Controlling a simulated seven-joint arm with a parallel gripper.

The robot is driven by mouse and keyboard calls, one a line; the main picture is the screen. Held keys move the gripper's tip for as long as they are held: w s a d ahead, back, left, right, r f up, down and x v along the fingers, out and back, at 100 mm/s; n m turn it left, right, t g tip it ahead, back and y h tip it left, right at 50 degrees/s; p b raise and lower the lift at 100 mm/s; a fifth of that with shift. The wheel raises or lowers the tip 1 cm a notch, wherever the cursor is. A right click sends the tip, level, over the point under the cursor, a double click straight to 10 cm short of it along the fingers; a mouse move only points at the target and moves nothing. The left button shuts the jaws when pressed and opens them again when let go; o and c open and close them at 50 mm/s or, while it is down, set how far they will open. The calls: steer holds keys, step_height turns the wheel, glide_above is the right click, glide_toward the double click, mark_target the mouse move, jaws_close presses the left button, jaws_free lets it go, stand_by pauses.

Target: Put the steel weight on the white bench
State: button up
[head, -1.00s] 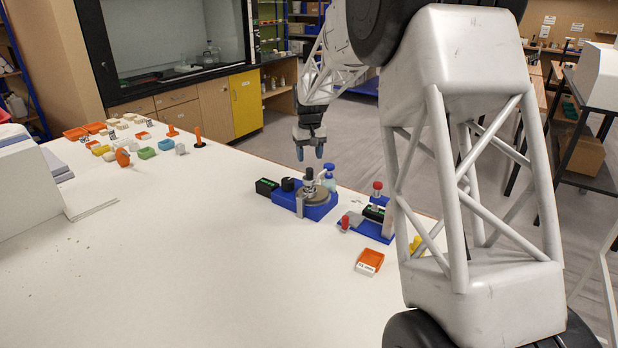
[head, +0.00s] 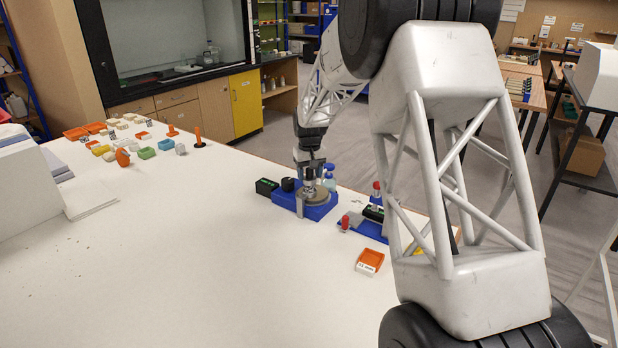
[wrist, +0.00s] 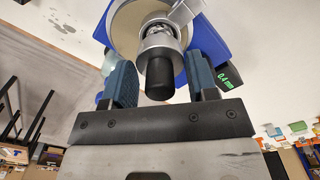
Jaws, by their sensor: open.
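The steel weight (wrist: 160,40) is a shiny cylinder with a black knob, standing on the round pan of a blue device (head: 318,210) on the white bench (head: 190,260). In the wrist view the weight's knob lies between the two blue fingers of my gripper (wrist: 159,62). The fingers are open, with a gap showing on each side of the knob. In the head view my gripper (head: 310,172) is right above the pan and partly covers the weight.
A metal upright stands on the blue device's front. A green-display box (head: 266,187) and a blue-capped bottle (head: 328,176) flank it. A second blue device (head: 368,226) and an orange tray (head: 370,260) are to the right. Small coloured boxes sit far left. The bench's middle is clear.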

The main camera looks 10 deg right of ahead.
steer(key=c, duration=0.8)
steer(key=shift+r, duration=2.5)
